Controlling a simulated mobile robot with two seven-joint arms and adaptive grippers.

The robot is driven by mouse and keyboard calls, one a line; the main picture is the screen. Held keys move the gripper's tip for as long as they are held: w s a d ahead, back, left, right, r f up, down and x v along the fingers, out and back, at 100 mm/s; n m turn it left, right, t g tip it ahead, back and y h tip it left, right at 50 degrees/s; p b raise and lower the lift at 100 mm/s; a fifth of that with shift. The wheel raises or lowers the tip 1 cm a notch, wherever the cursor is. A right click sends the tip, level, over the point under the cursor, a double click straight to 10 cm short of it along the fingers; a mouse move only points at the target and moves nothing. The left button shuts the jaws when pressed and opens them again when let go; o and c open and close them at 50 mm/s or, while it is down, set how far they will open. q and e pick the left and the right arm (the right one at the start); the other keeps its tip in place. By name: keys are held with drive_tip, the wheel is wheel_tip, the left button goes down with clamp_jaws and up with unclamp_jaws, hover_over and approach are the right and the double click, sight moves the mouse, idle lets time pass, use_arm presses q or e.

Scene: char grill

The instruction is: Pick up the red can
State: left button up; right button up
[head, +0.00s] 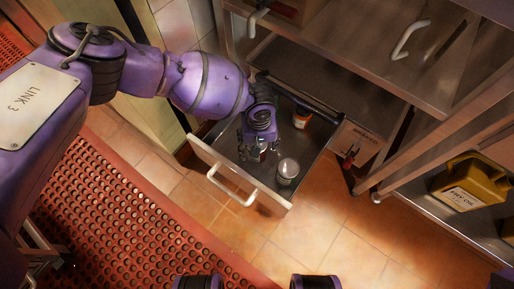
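My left gripper (258,151) reaches down into an open drawer (197,150) from the upper left. A small dark red patch, perhaps the red can, shows at its fingertips, mostly hidden by the fingers. I cannot tell whether the fingers are closed on it. An orange-red container with a pale label (302,118) stands near the back of the drawer, to the right of the gripper and apart from it. A jar or can with a pale round top (288,169) stands near the drawer's front right.
The drawer's front has a white handle (232,187). Metal cabinets stand behind and right, with another handle (411,40). A yellow fry oil jug (470,187) sits on a low shelf at right. Tiled floor and a red perforated mat (125,215) lie in front.

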use_arm(q)
wheel_tip(320, 180, down, 4)
drive_tip(key=b, duration=0.2)
drive_tip(key=shift+a+b, duration=0.1)
drive_tip(key=shift+b, duration=0.25)
drive_tip(key=shift+f, duration=0.4)
drive_tip(key=c, duration=1.5)
